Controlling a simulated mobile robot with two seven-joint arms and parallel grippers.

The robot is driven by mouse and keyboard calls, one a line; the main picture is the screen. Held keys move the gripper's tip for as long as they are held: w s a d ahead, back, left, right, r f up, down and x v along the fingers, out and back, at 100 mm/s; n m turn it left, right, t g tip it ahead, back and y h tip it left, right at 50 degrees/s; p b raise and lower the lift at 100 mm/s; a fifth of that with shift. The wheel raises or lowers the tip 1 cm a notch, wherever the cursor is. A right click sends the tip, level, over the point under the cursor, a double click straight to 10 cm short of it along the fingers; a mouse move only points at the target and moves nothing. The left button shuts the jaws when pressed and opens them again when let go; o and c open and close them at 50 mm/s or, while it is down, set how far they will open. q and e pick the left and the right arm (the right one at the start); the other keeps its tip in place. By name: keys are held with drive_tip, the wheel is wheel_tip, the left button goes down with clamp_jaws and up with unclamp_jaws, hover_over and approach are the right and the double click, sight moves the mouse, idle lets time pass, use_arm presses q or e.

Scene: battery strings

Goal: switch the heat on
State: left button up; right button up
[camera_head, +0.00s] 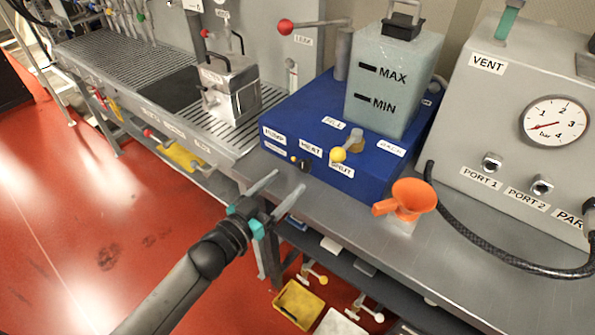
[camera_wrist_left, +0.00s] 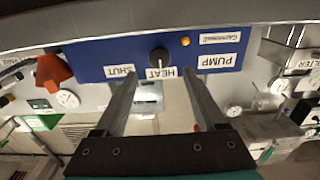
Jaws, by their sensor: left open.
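The blue heater box (camera_head: 380,165) stands on the steel bench, and its front face carries PUMP, HEAT and SHUT labels. A small dark knob (camera_head: 304,164) sits on that face by the HEAT label (camera_head: 311,148). In the left wrist view, which is upside down, the knob (camera_wrist_left: 159,56) lies between the lines of my two fingers, beyond their tips. A small amber light (camera_wrist_left: 185,41) is beside it. My left gripper (camera_head: 289,180) is open and empty in front of the face, apart from the knob. The knob's setting is too small to read. My right gripper is out of view.
A translucent tank (camera_head: 393,80) stands on the box, with a yellow-knobbed valve (camera_head: 338,154) in front. An orange funnel (camera_head: 411,197) is at the right. A metal canister (camera_head: 232,90) stands on the grating at left.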

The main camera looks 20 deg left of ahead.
sight(303, 167)
use_arm(q)
drive_tip(key=shift+b+x, duration=0.3)
drive_tip(key=shift+x, duration=2.45)
drive_tip(key=shift+c, duration=0.3)
clamp_jaws()
